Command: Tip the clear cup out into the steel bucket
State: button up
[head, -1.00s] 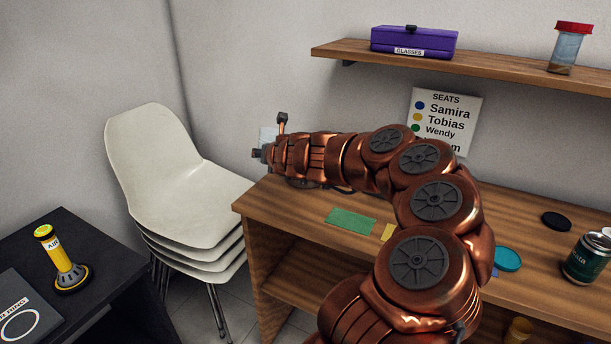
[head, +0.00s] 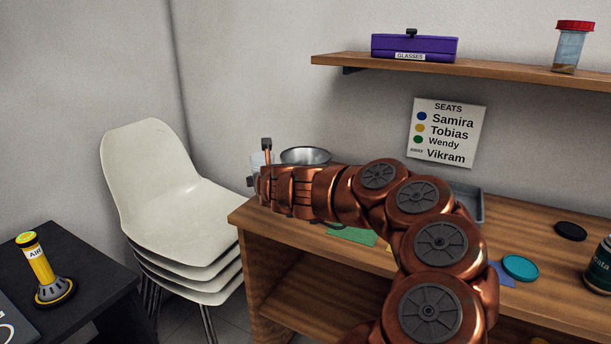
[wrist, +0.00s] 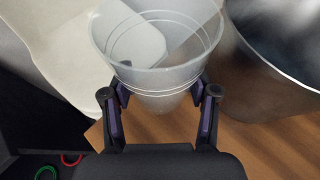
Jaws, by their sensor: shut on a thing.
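My gripper (wrist: 158,95) is shut around the clear cup (wrist: 157,62) in the wrist view, with a finger on each side. The cup's wide mouth faces up toward the camera; I cannot make out any contents. In the head view only a sliver of the cup (head: 257,160) shows behind my gripper (head: 254,181). The steel bucket (wrist: 240,85) stands just right of the cup in the wrist view, its open mouth beside the cup rim. In the head view the bucket (head: 305,156) shows above my forearm, its lower part hidden.
The wooden desk (head: 520,212) carries a grey tray (head: 478,205), a green card (head: 352,236), a teal lid (head: 520,267), a black lid (head: 570,231) and a dark can (head: 598,265). Stacked white chairs (head: 165,205) stand left of the desk. A shelf (head: 500,70) hangs above.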

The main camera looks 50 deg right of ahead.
aim_at(263, 163)
notch_tip(263, 163, up, 5)
jog(key=p, duration=0.4)
jog(key=shift+r+p, duration=0.15)
jog(key=shift+p, duration=0.2)
